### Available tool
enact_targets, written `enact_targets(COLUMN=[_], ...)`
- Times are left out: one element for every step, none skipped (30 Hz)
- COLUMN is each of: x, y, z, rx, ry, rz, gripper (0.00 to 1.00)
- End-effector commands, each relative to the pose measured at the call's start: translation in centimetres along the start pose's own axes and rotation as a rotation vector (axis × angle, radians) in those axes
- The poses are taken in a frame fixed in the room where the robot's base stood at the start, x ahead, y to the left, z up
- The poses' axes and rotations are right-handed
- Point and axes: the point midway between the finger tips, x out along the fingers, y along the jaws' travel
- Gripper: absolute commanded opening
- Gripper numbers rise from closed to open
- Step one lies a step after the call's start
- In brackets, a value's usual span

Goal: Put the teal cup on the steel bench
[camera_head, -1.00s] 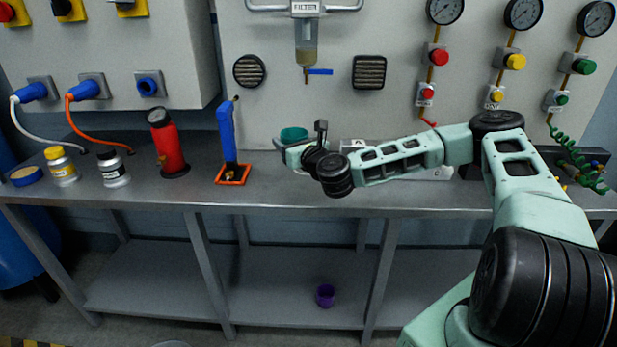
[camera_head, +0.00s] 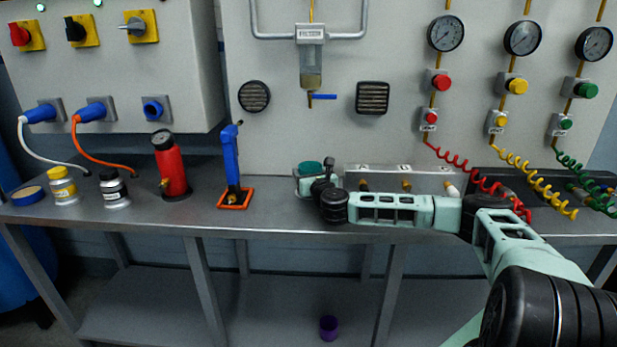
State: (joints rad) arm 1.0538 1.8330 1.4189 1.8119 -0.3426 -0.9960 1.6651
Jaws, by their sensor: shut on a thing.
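The teal cup (camera_head: 308,168) shows just above my gripper (camera_head: 309,182), near the back of the steel bench (camera_head: 270,219). My gripper is shut on the cup. Only the cup's upper part shows; its lower part is hidden by my gripper and wrist, so I cannot tell whether its base touches the bench. The cup looks upright. My arm reaches in from the right, low over the bench top.
A blue upright tool in an orange tray (camera_head: 236,205) and a red cylinder (camera_head: 170,165) stand to the left. A purple cup (camera_head: 328,328) is on the lower shelf. Bench between orange tray and gripper is clear.

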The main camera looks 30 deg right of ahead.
Motion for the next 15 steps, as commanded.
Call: enact_targets(x=[0.0, 0.0, 0.0, 0.0, 0.0, 0.0, 0.0, 0.0, 0.0, -0.01, -0.01, -0.01, -0.01, -0.01, -0.01], y=[0.01, 0.01, 0.0, 0.0, 0.0, 0.01, 0.01, 0.01, 0.01, 0.01, 0.01, 0.02, 0.02, 0.02, 0.01], z=[-0.7, -0.97, -1.16, -1.19, -1.18, -1.16, -1.15, -1.15, -1.16, -1.19, -1.27, -1.33, -1.26, -1.25, -1.24], rx=[0.001, 0.001, 0.001, 0.0, 0.0, 0.0, 0.0, 0.0, 0.0, 0.0, 0.0, 0.0, 0.0, 0.0, 0.0], ry=[0.001, 0.001, 0.0, -0.001, -0.002, -0.002, -0.002, -0.002, -0.001, -0.001, -0.001, -0.001, -0.001, -0.001, -0.001], rz=[0.0, -0.001, -0.001, 0.0, 0.0, 0.0, 0.0, 0.0, 0.0, 0.0, 0.0, 0.0, 0.0, 0.0, 0.0], gripper=[0.4, 0.4, 0.4, 0.4, 0.4, 0.4, 0.4, 0.4, 0.4, 0.4, 0.4, 0.65, 0.73, 0.82, 0.84])
